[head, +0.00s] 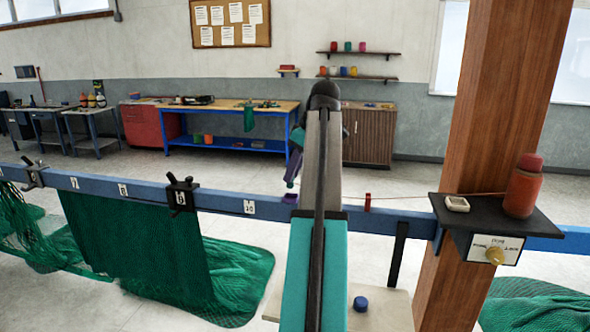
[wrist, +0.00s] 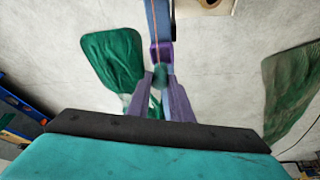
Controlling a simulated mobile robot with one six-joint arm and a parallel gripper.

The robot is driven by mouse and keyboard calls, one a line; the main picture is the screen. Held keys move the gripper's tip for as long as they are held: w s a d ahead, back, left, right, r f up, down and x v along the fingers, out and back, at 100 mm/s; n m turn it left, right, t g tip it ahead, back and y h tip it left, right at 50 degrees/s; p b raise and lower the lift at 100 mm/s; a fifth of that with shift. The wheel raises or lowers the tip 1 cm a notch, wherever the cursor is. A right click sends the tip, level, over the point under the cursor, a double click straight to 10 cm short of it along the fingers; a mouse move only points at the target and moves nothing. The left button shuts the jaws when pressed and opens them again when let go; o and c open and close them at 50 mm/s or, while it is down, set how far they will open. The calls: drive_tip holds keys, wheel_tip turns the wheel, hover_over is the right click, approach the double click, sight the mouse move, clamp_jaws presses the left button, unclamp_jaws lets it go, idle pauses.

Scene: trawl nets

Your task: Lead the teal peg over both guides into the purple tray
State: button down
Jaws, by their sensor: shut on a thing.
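The teal peg (wrist: 158,76) is between the purple fingertips of my gripper (wrist: 160,86) in the wrist view. In the head view my gripper (head: 292,168) hangs just left of my arm, above the blue rail, with the peg small at its tip. The purple tray (wrist: 165,52) is on the rail, just beyond the peg in the wrist view; in the head view the tray (head: 290,199) is below the fingertips. Contact between peg and tray cannot be told. A red guide (head: 367,203) stands on the rail at right. The other guide is not clearly visible, perhaps behind my arm.
A reddish line runs from the orange spool (head: 522,192) on the black shelf (head: 485,213) leftward past the red guide. The blue rail (head: 230,203) carries a black clamp (head: 182,194). Green net (head: 140,250) hangs at left. A wooden post (head: 500,110) stands right.

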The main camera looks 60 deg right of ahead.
sight(293, 181)
drive_tip(key=shift+f, duration=1.8)
drive_tip(key=shift+s, duration=0.1)
drive_tip(key=shift+f, duration=0.25)
idle(0.5)
drive_tip(key=c, duration=1.5)
unclamp_jaws()
drive_tip(key=shift+r, duration=0.1)
drive_tip(key=p+v, duration=0.5)
drive_tip(key=v, duration=0.8)
drive_tip(key=shift+r, duration=0.25)
